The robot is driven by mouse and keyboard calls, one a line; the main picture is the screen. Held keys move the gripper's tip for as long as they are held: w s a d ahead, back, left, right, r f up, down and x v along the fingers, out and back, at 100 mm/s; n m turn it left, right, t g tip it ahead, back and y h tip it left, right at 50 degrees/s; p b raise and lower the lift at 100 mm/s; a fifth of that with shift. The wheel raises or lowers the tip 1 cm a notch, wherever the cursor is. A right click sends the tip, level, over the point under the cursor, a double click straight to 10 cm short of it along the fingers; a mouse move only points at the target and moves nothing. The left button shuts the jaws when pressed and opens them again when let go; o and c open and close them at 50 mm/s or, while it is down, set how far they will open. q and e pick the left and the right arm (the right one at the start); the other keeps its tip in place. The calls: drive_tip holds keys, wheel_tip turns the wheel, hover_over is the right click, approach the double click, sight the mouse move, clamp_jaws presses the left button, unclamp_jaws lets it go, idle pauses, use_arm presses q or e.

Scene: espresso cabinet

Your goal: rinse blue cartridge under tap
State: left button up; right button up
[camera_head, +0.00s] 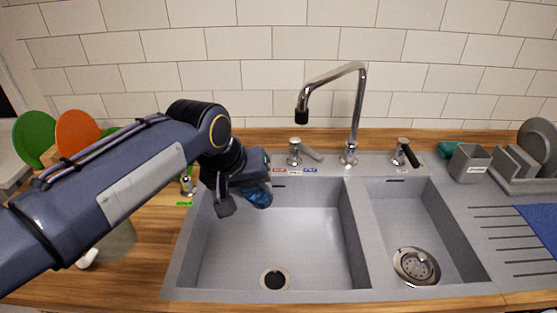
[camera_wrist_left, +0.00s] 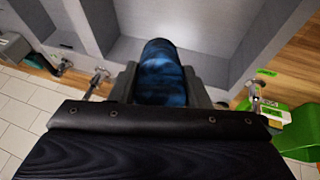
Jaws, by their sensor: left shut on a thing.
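My left gripper (camera_head: 246,194) is shut on the blue cartridge (camera_head: 262,197) at the back left of the large left sink basin (camera_head: 300,245). In the left wrist view the dark blue, mottled cartridge (camera_wrist_left: 162,75) sits between the two fingers and points out from them. The chrome tap (camera_head: 357,105) stands at the back of the sink, its black-tipped spout (camera_head: 301,117) to the right of and above the cartridge. No water stream shows. Lever handles stand left (camera_head: 298,152) and right (camera_head: 403,153) of the tap. My right gripper is not in view.
A smaller right basin (camera_head: 410,225) has a strainer drain. A grey cup (camera_head: 468,163) and a dish rack (camera_head: 525,172) stand at the right. Green and orange round items (camera_head: 76,133) stand at the left. The large basin looks empty.

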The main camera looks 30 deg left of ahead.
use_arm(q)
drive_tip(key=shift+w+r, duration=0.1)
drive_tip(key=shift+w, duration=0.3)
drive_tip(key=w+f, duration=0.2)
drive_tip(key=w, duration=1.1)
drive_tip(key=shift+w+d+f+p, duration=0.15)
drive_tip(key=shift+w+f+p, duration=0.2)
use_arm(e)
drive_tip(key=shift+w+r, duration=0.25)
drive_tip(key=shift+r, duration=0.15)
